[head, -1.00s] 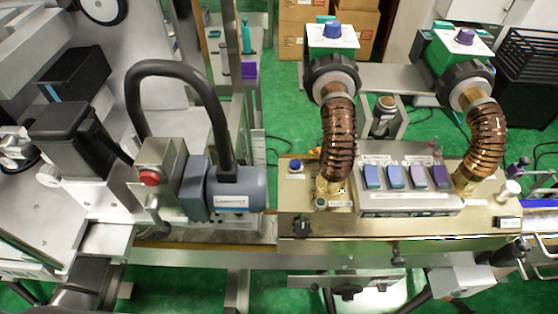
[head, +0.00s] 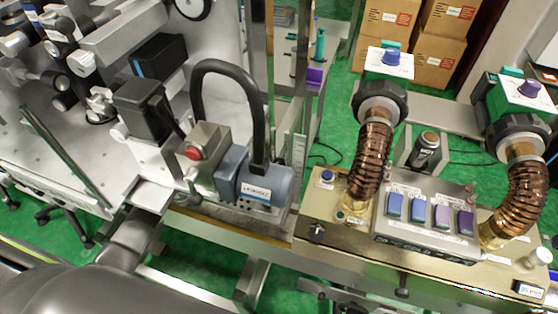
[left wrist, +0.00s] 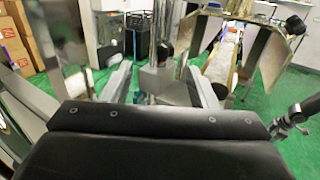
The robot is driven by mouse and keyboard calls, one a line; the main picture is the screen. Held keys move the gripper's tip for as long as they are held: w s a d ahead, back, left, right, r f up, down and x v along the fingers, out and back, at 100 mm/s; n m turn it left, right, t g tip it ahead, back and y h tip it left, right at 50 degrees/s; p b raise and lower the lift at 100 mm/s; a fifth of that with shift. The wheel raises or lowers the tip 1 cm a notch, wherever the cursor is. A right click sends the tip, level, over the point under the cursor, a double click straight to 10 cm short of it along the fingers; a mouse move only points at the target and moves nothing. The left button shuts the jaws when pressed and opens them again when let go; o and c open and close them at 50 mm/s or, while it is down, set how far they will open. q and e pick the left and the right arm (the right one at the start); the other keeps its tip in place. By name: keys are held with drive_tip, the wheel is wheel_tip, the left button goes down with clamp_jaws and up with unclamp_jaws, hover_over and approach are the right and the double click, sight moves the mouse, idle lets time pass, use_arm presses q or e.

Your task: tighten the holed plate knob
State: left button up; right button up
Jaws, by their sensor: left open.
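I cannot tell for sure which part is the holed plate knob. In the head view a small black knob (head: 317,232) sits on the brass box at its front left, and another dark knob (head: 402,286) sits below the box's front edge. In the left wrist view a dark knob (left wrist: 167,49) stands upright on a grey part, and a black round knob (left wrist: 294,24) is by a bright metal plate (left wrist: 262,45) at the upper right. My left gripper (left wrist: 158,70) is open, with its grey fingers apart and nothing seen held. My right gripper is out of view.
In the head view the brass box (head: 335,205) carries copper hoses (head: 371,160) and a button panel (head: 425,240). A grey motor (head: 265,188) with a black looped hose stands left of it. Cardboard boxes (head: 392,18) stand behind. Green floor shows below the frame.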

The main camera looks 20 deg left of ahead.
sight(279, 162)
use_arm(q)
drive_tip(key=p+x, duration=0.1)
drive_tip(key=x, duration=0.2)
drive_tip(key=p+x, duration=0.1)
drive_tip(key=x, duration=0.3)
drive_tip(key=shift+w+d+r, duration=0.1)
drive_tip(key=shift+d+r, duration=0.1)
drive_tip(key=shift+d, duration=0.15)
drive_tip(key=shift+w+d+f, duration=0.15)
drive_tip(key=shift+w+d, duration=0.05)
drive_tip(key=shift+d, duration=0.15)
drive_tip(key=c, duration=0.9)
